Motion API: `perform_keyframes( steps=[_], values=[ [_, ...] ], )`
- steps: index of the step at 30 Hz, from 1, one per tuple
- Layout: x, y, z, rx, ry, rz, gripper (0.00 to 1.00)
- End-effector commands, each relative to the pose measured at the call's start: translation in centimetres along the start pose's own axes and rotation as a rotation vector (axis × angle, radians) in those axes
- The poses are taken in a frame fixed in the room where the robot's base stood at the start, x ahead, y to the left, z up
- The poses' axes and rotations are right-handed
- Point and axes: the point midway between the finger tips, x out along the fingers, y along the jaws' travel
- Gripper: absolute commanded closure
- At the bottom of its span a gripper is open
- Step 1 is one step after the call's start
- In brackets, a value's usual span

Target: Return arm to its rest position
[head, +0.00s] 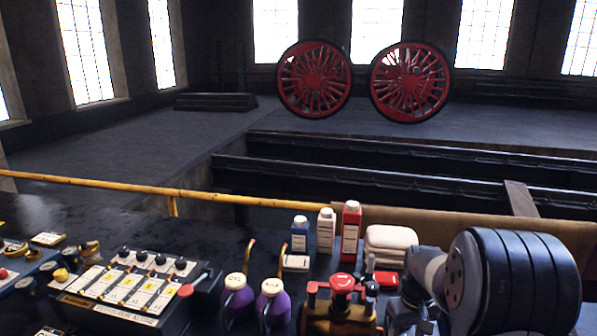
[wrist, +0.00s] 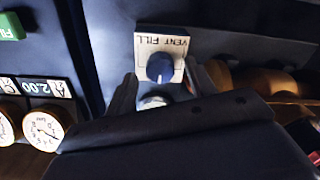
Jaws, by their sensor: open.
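My gripper (wrist: 163,88) shows in the wrist view with its two dark fingers apart. A blue knob (wrist: 160,67) on a white plate marked VENT and FILL shows beyond and between the fingers. I see nothing held between the fingers. A pale round part just below the knob is partly hidden by my gripper. Whether the fingers touch the knob or plate I cannot tell. In the head view my arm (head: 511,282) fills the lower right, and my fingertips cannot be made out there.
The bench holds a control box (head: 130,290) with switches, purple oil cans (head: 273,305), bottles (head: 326,230), folded cloths (head: 390,240) and a red-topped valve (head: 342,284) close to my arm. A yellow rail (head: 100,187) runs behind. Gauges (wrist: 42,127) show in the wrist view.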

Motion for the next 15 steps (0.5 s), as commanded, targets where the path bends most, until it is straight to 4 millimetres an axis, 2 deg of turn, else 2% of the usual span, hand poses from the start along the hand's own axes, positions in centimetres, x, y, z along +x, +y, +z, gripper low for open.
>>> perform_keyframes(
  steps=[15],
  values=[
    [-10.0, 0.0, 0.0, 0.001, 0.005, 0.002, 0.48]
  ],
)
